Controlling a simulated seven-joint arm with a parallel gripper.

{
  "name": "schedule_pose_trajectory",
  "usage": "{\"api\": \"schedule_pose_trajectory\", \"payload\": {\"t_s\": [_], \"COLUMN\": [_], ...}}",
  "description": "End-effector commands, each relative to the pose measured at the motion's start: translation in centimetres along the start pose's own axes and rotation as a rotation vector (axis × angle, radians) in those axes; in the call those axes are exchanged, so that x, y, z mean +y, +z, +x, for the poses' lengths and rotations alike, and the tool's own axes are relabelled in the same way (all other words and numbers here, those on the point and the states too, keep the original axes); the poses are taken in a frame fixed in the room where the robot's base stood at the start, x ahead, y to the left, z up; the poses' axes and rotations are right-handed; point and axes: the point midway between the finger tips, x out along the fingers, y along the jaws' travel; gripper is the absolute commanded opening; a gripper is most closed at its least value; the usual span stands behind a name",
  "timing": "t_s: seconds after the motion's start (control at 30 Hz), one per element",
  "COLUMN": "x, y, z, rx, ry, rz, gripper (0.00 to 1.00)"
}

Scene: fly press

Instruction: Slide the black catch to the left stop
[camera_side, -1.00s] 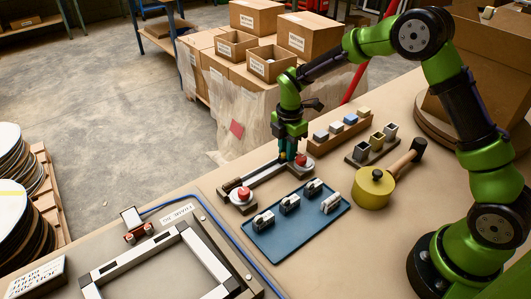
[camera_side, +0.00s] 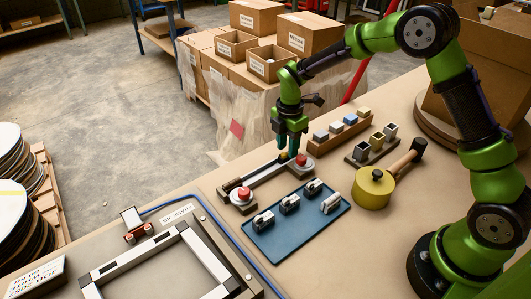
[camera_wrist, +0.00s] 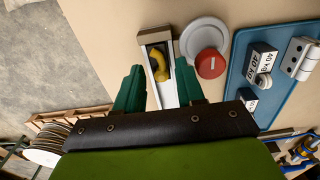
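A pale slide rail (camera_side: 265,178) lies on the bench between two red buttons. A curved yellow piece (camera_wrist: 158,65) sits in the rail's channel near its right end; it also shows in the side view (camera_side: 283,157), just below the fingers. I see no clearly black catch; this yellow piece is the only one seen in the channel. My gripper (camera_side: 288,153) is above the rail's right end, pointing down. In the wrist view my gripper (camera_wrist: 160,85) has its green fingers wide apart, with the rail between them and nothing held.
One red button (camera_side: 301,160) is at the rail's right end, another (camera_side: 243,193) at its left. A blue tray (camera_side: 296,229) with several metal parts lies in front.

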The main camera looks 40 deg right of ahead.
Motion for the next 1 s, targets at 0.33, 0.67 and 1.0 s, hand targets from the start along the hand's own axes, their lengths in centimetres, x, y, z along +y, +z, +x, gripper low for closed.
{"api": "schedule_pose_trajectory", "payload": {"t_s": [0.33, 0.67, 1.0], "x": [0.1, 0.1, 0.0], "y": [0.0, 0.0, 0.0], "z": [-2.6, -4.8, -5.5], "rx": [0.001, 0.0, 0.0], "ry": [0.003, 0.003, 0.001], "rz": [-0.001, -0.001, -0.001], "gripper": [0.38, 0.38, 0.38]}}
